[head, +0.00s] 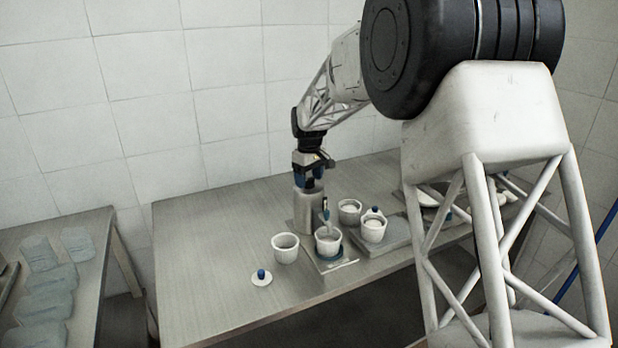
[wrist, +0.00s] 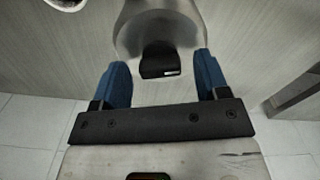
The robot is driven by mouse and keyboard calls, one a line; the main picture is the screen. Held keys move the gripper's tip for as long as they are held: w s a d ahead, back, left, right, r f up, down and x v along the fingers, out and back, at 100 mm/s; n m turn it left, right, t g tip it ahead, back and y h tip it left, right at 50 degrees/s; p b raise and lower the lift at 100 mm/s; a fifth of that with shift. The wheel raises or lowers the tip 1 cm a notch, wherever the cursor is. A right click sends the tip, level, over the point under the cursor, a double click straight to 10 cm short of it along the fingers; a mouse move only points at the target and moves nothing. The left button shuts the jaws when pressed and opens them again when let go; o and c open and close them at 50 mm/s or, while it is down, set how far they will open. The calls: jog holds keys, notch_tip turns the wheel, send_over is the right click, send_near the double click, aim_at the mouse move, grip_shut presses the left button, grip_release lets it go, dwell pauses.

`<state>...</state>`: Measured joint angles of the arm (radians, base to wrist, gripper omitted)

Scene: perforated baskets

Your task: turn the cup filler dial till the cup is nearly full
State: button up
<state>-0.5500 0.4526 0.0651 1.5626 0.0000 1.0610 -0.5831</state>
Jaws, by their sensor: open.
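The cup filler (head: 306,212) is a grey metal cylinder on the table, with a spout at its front right. A white ribbed cup (head: 328,246) stands under the spout on a dark blue round base; its fill level is too small to tell. My gripper (head: 311,182) is above the filler's top, pointing down. In the wrist view, the blue fingers of my gripper (wrist: 160,62) are apart, one on each side of a small black dial (wrist: 160,66) on the filler's shiny body (wrist: 140,32). Gaps show between the dial and both fingers.
An empty-looking white cup (head: 285,252) stands left of the filler cup, with a blue-knobbed lid (head: 261,278) in front. Two more white cups, one behind (head: 349,214) and one lidded (head: 374,232), stand at right. The table's left part (head: 200,250) is clear.

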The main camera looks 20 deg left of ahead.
jog(key=c, duration=0.9)
jog(key=shift+m, duration=0.5)
jog(key=m, duration=0.2)
jog(key=shift+m, duration=0.3)
jog(key=m, duration=0.4)
jog(key=shift+m, duration=0.3)
jog(key=m, duration=0.3)
jog(key=shift+r+m, duration=0.1)
jog(key=shift+m, duration=0.2)
jog(key=m, duration=0.4)
